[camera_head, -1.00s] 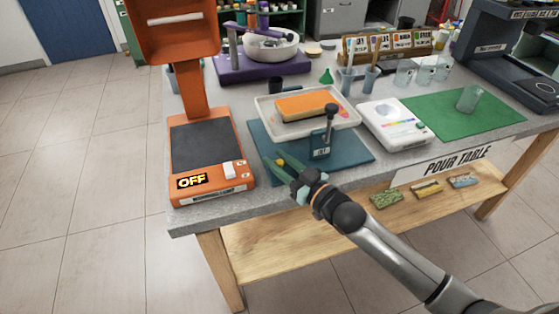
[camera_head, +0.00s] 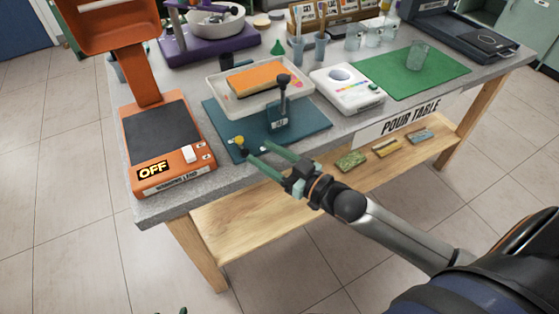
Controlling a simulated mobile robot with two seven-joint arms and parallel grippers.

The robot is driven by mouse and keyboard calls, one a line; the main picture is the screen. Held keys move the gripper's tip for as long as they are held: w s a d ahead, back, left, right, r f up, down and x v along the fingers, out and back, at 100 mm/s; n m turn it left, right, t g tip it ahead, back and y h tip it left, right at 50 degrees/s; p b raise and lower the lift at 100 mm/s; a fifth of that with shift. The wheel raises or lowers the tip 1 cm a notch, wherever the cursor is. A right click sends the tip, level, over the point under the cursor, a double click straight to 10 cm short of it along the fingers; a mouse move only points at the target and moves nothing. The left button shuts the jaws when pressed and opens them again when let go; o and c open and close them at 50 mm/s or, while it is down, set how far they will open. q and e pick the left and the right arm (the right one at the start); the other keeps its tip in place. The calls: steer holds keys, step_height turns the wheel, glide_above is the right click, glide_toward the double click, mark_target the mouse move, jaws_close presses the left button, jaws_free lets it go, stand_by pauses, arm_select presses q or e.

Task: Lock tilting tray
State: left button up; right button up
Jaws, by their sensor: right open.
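The white tilting tray (camera_head: 222,82) holds an orange slab (camera_head: 262,79) and sits on a teal base plate (camera_head: 310,125) on the pour table. A lever with a dark knob (camera_head: 283,79) stands upright on a small labelled block (camera_head: 278,121) in front of the tray. A small yellow knob (camera_head: 239,141) is at the plate's front left. My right gripper (camera_head: 254,150) is open at the plate's front edge, one fingertip close to the yellow knob; contact cannot be told. Only small teal tips of my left gripper (camera_head: 183,310) show at the bottom edge.
An orange device marked OFF (camera_head: 163,135) stands left of the plate. A white device (camera_head: 346,90) and a green mat (camera_head: 420,70) with a clear cup (camera_head: 418,55) are to the right. A wooden lower shelf (camera_head: 260,220) holds several small samples.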

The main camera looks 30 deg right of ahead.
arm_select(q)
steer(key=shift+s+a+f, duration=0.1)
steer(key=shift+a, duration=0.15)
arm_select(e)
steer(key=shift+v, duration=2.05)
arm_select(q)
step_height(320, 180, up, 7)
steer(key=s+a+p, duration=0.1)
steer(key=a+p, duration=0.1)
steer(key=p, duration=0.7)
steer(key=shift+r+y, duration=0.2)
steer(key=shift+y, duration=0.1)
arm_select(e)
steer(key=s+a+f+m+g+h, duration=0.3)
steer(key=s+f+g+h, duration=0.2)
steer(key=s+f, duration=0.7)
steer(key=s+g, duration=0.2)
steer(key=s, duration=0.1)
steer(key=shift+s+a+f, duration=0.2)
steer(key=shift+f, duration=0.2)
